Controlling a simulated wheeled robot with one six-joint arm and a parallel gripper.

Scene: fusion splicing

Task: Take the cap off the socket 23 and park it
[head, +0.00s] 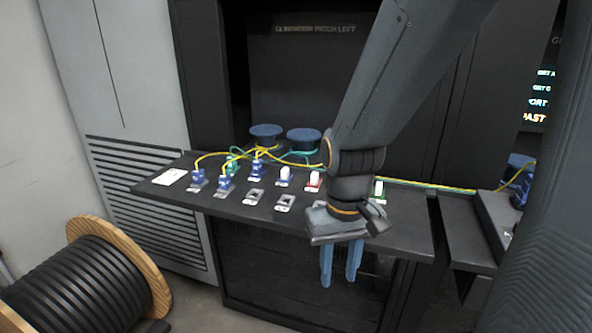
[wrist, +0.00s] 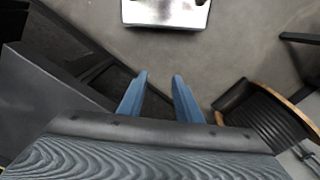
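Several small sockets stand on the dark shelf (head: 408,225) in the head view. White caps stand upright on a blue socket (head: 284,177), a red socket (head: 314,182) and a green socket (head: 379,190). I cannot read the socket numbers, so I cannot tell which one is 23. Two grey square sockets (head: 254,197) without visible caps sit at the front. My gripper (head: 341,281) points down in front of the shelf's front edge, apart from the sockets. Its blue fingers also show in the wrist view (wrist: 160,77), open with nothing between them. My arm hides part of the shelf.
A white card (head: 169,177) lies at the shelf's left end. Two blue round items (head: 304,137) stand behind. A cable reel (head: 85,280) stands on the floor at left. A pale object (wrist: 165,12) shows below.

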